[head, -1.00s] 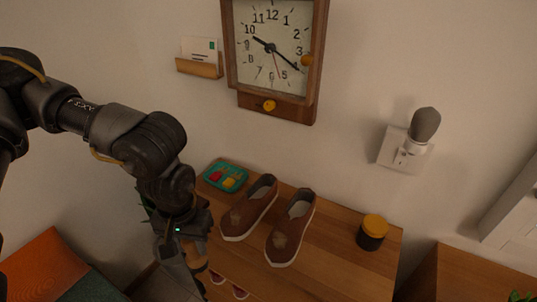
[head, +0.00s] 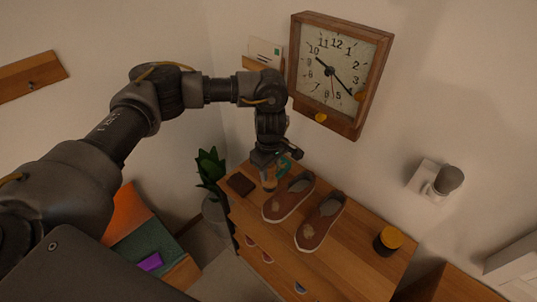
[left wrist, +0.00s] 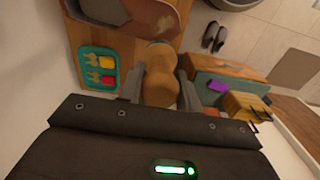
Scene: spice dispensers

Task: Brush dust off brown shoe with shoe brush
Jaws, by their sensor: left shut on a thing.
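Two brown slip-on shoes stand side by side on the wooden cabinet: the left shoe (head: 290,197) and the right shoe (head: 322,220). Both have pale dusty patches near the toe. My left gripper (head: 267,177) is just left of the left shoe, pointing down. It is shut on the tan wooden shoe brush (left wrist: 160,88), which shows between the fingers in the left wrist view. I cannot tell whether the brush touches the shoe. Part of a brown shoe (left wrist: 100,10) shows at the top of the wrist view. My right gripper is not in view.
A teal tray (left wrist: 84,66) with small red and yellow items lies behind the gripper. A dark brown block (head: 240,185) lies at the cabinet's left end. A yellow-lidded jar (head: 387,241) stands right of the shoes. A clock (head: 338,72) hangs above; a plant (head: 211,168) stands left.

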